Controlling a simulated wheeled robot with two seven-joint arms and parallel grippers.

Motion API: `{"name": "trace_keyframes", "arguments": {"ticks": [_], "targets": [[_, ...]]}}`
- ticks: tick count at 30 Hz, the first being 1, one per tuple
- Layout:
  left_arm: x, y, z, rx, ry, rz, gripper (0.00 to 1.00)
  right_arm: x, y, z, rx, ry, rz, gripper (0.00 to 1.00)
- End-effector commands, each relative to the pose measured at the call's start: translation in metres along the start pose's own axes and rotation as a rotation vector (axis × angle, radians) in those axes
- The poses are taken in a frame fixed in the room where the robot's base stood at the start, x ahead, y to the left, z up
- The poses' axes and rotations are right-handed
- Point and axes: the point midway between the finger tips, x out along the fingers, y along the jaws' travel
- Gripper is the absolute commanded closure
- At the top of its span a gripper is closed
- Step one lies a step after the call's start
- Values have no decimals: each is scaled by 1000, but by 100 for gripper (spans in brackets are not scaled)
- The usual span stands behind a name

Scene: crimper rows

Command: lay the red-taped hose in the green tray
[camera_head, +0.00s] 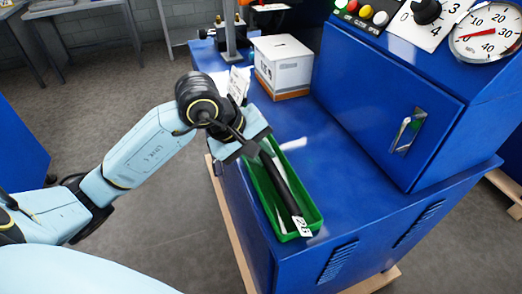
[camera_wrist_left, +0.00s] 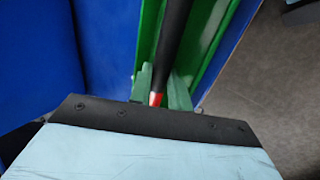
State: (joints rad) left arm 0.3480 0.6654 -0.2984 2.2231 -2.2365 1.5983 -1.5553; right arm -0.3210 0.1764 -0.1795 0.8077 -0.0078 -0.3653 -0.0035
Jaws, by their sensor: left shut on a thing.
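A black hose (camera_head: 282,184) with a white tag marked 26 (camera_head: 301,226) at its near end runs lengthwise over the green tray (camera_head: 317,213). In the left wrist view the hose (camera_wrist_left: 174,35) shows a red band (camera_wrist_left: 156,98) close to my gripper, above the tray (camera_wrist_left: 150,30). My left gripper (camera_head: 255,148) is shut on the hose at its far end, by the tray's far end. I cannot tell whether the hose touches the tray floor. My right gripper is not in view.
The tray stands on a blue bench (camera_head: 350,185) near its left edge. A white box (camera_head: 283,66) stands behind it. A blue cabinet (camera_head: 400,110) with a gauge (camera_head: 486,32) rises at the right. The bench top right of the tray is clear.

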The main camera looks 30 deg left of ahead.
Motion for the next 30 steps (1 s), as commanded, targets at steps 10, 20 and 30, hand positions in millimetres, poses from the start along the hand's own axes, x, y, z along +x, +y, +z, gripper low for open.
{"name": "trace_keyframes", "arguments": {"ticks": [10,20,30], "targets": [[0,1,0,1,2,3,100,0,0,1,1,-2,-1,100],[4,-2,0,2,2,3,100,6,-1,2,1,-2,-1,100],[6,-4,0,1,0,-2,56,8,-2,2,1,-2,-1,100]]}}
